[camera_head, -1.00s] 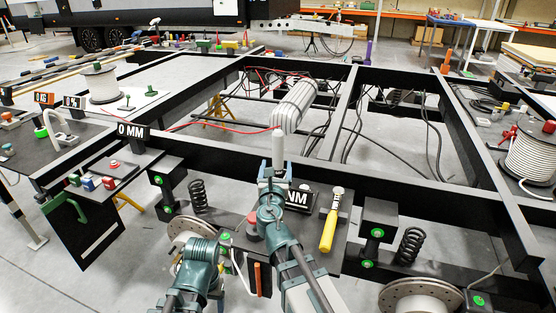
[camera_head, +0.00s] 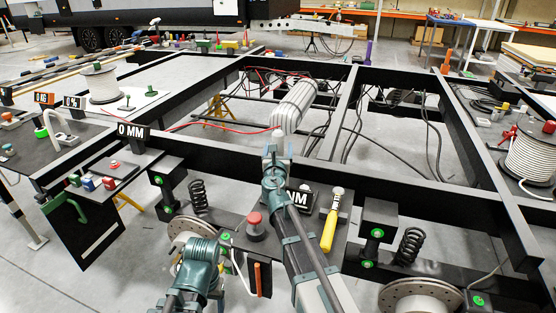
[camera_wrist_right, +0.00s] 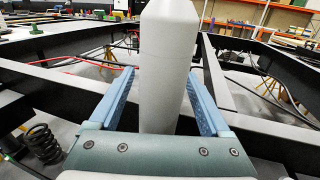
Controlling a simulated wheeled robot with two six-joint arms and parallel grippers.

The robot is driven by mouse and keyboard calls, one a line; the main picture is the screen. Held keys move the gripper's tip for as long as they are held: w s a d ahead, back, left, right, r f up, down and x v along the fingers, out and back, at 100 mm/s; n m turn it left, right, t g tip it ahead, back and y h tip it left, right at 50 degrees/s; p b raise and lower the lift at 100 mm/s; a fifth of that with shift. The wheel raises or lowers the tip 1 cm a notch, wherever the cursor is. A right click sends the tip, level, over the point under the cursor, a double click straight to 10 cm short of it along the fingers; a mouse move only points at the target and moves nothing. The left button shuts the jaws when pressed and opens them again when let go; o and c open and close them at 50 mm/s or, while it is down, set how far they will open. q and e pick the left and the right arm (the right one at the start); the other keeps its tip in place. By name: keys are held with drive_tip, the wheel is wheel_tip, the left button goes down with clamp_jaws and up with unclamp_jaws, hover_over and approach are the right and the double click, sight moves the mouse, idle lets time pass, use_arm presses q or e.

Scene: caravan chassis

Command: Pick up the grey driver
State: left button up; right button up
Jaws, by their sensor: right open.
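The grey driver (camera_head: 277,138) shows as a pale grey, upright, blunt-topped shape near the front beam. In the right wrist view the driver (camera_wrist_right: 168,65) rises between my two blue fingers, with a small gap on either side. My right gripper (camera_head: 276,155) is open around it; the wrist view shows the fingers (camera_wrist_right: 160,100) spread. The driver's lower end is hidden behind the gripper. My left arm shows at the bottom left of centre in the head view, but its fingers are not visible.
A yellow-handled tool (camera_head: 329,232) lies on the dark bench right of my right arm. A red button (camera_head: 254,220) and a black "NM" sign (camera_head: 299,197) are close by. The black front beam (camera_head: 370,175) runs behind the gripper. A ribbed grey tank (camera_head: 294,103) lies beyond.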

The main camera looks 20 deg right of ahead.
clamp_jaws()
idle(0.4)
idle(1.0)
